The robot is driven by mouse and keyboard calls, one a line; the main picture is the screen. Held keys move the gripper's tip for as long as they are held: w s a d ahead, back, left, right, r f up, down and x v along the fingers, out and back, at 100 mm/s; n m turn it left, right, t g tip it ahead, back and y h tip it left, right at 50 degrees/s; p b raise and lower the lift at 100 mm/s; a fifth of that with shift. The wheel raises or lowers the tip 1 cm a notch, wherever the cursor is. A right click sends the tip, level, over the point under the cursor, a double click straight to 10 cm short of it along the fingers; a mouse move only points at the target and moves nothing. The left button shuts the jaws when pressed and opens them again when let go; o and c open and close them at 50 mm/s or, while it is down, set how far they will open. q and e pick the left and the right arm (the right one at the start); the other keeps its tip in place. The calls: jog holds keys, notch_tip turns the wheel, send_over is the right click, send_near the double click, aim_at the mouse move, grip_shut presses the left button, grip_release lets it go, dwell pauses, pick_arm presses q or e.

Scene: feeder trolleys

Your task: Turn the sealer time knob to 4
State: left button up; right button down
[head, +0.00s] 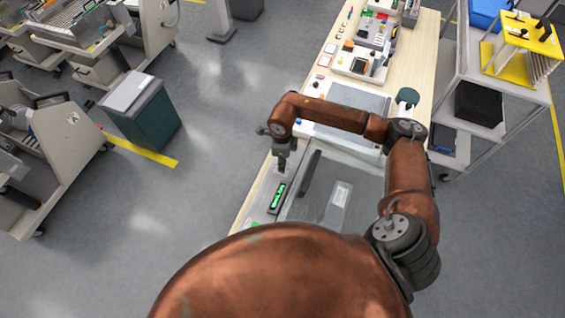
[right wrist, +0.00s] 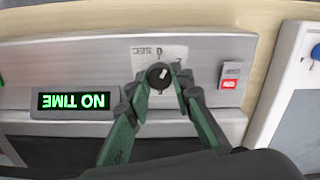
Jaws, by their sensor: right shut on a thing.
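The sealer (head: 318,205) lies on the near end of the wooden bench, with a green-lit display (head: 278,196) on its front strip. In the right wrist view its small black knob (right wrist: 159,76) has a white pointer mark and sits over a pale label (right wrist: 150,53) reading SEC upside down. My right gripper (right wrist: 160,92) has its two fingers on either side of the knob, shut on it. In the head view my right gripper (head: 282,162) is over the front strip and hides the knob. The display (right wrist: 75,101) reads NO TIME, upside down. My left gripper is not in view.
A red switch (right wrist: 229,83) marked ON is close to the right finger in the wrist view. Trays of parts (head: 362,60) stand farther along the bench. A grey shelf trolley (head: 485,75) is at the right. Open floor (head: 215,120) lies left of the bench.

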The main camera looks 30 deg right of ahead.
jog(key=m, duration=0.4)
jog(key=shift+m, duration=0.3)
jog(key=m, duration=0.4)
jog(key=shift+r+m, duration=0.1)
jog(key=shift+m, duration=0.2)
jog(key=m, duration=0.4)
jog(key=shift+m, duration=0.3)
jog(key=shift+w+m+p, duration=0.1)
jog(key=shift+m+p, duration=0.45)
jog(key=shift+m, duration=1.35)
jog(key=c, duration=1.7)
grip_release()
jog(key=shift+r, duration=0.1)
notch_tip(320, 180, up, 12)
jog(key=shift+f, duration=0.15)
